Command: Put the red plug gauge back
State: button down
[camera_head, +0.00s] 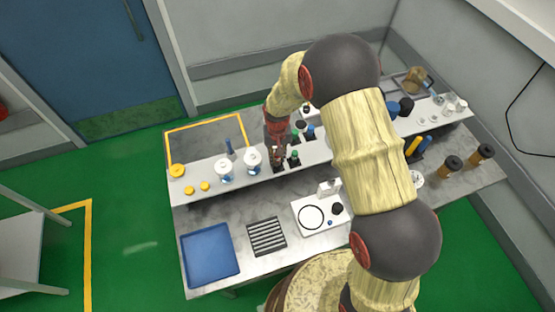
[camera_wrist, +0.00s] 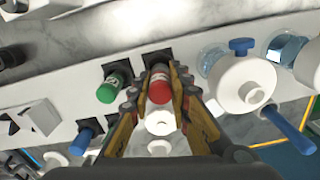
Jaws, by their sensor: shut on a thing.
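The red plug gauge (camera_wrist: 160,86) is between the fingers of my gripper (camera_wrist: 158,92), which is shut on it. A green plug gauge (camera_wrist: 112,88) stands in the neighbouring black holder (camera_wrist: 117,68), to the left in the wrist view. In the head view my gripper (camera_head: 277,152) is over the raised white shelf, beside the green gauge (camera_head: 294,156), and mostly hides the red one.
A blue tray (camera_head: 209,252), a black ribbed rack (camera_head: 266,237) and a white device (camera_head: 312,215) occupy the lower bench.

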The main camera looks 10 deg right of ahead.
jog(key=shift+f, duration=1)
jog(key=shift+f, duration=0.2)
jog(key=c, duration=1.7)
grip_release()
jog(key=shift+o, duration=0.2)
jog(key=shift+r, duration=0.15)
